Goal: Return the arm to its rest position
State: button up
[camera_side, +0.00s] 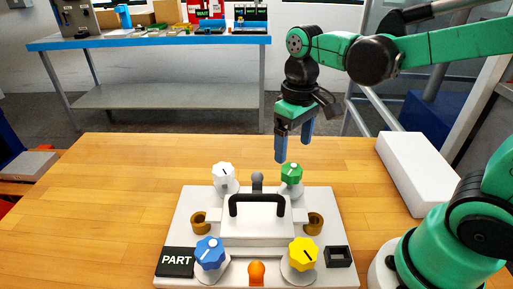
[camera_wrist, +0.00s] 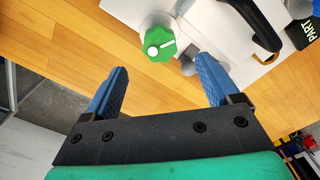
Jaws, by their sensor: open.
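My gripper (camera_side: 294,142) has two blue fingers, spread apart with nothing between them. It hangs above the wooden table, over the back right part of the white panel (camera_side: 180,226). The green knob (camera_side: 291,174) is just below the fingers in the side view, apart from them. In the wrist view my gripper (camera_wrist: 163,88) is open, and the green knob (camera_wrist: 160,43) shows beyond the gap between the fingers. The panel also bears a white knob (camera_side: 223,172), a blue knob (camera_side: 210,252), a yellow knob (camera_side: 303,253) and a black handle (camera_side: 257,198) on a raised white block.
A white box (camera_side: 417,172) lies on the table (camera_side: 100,190) at the right. The table left of the panel is clear. A blue-topped bench (camera_side: 150,39) with several items stands behind. An orange button (camera_side: 257,271) is at the panel's front.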

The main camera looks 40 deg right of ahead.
dwell(0.4)
jog(key=t, duration=0.2)
jog(key=shift+s+r+t, duration=0.25)
jog(key=shift+s+t, duration=0.05)
jog(key=shift+s, duration=0.05)
jog(key=t, duration=0.4)
jog(key=shift+s+r+t, duration=0.15)
jog(key=shift+r+t, duration=0.1)
jog(key=shift+t, duration=0.05)
